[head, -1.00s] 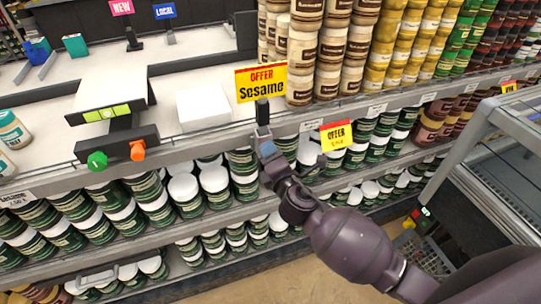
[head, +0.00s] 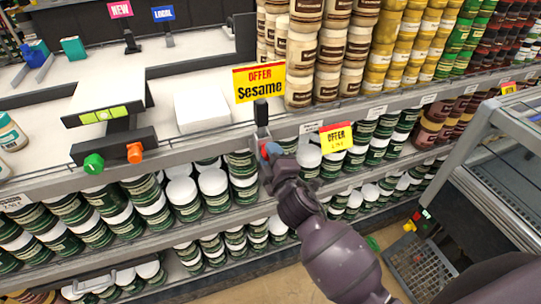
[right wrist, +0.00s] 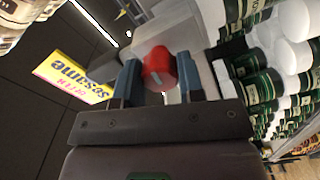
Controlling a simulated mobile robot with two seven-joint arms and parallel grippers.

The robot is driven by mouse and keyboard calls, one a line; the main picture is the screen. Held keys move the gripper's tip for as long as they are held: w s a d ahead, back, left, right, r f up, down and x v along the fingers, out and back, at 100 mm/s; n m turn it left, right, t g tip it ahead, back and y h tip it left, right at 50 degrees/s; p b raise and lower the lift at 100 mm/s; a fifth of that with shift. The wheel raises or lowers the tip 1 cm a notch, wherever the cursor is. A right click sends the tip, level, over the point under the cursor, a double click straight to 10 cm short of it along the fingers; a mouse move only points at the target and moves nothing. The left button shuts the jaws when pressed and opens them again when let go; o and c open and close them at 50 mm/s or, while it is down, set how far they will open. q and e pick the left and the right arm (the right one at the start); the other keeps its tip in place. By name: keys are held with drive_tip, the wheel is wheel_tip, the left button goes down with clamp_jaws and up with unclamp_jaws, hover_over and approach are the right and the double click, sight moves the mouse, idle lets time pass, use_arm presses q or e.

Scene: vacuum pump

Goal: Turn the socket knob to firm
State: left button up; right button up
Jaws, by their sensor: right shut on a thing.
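The red knob (right wrist: 158,68) sits between the two blue-grey fingers of my right gripper (right wrist: 158,84) in the right wrist view, with a pale mark on its face. My right gripper (head: 268,153) is shut on it at the shelf's front edge. In the head view only a small red part of the knob (head: 273,149) shows. The dark sign socket (head: 262,115) rises just above and holds the yellow "Offer Sesame" sign (head: 259,83). I cannot read any setting marks by the knob. My left gripper is not in view.
A device with a green knob (head: 94,163) and an orange knob (head: 135,153) stands at left. Stacked jars (head: 320,45) stand close behind the sign. Another offer sign (head: 336,137) hangs to the right. A grey trolley (head: 500,165) stands at right.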

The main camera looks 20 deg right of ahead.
idle(0.3)
drive_tip(key=o, duration=0.9)
drive_tip(key=s, duration=1)
drive_tip(key=shift+s+d, duration=0.2)
drive_tip(key=shift+s, duration=0.2)
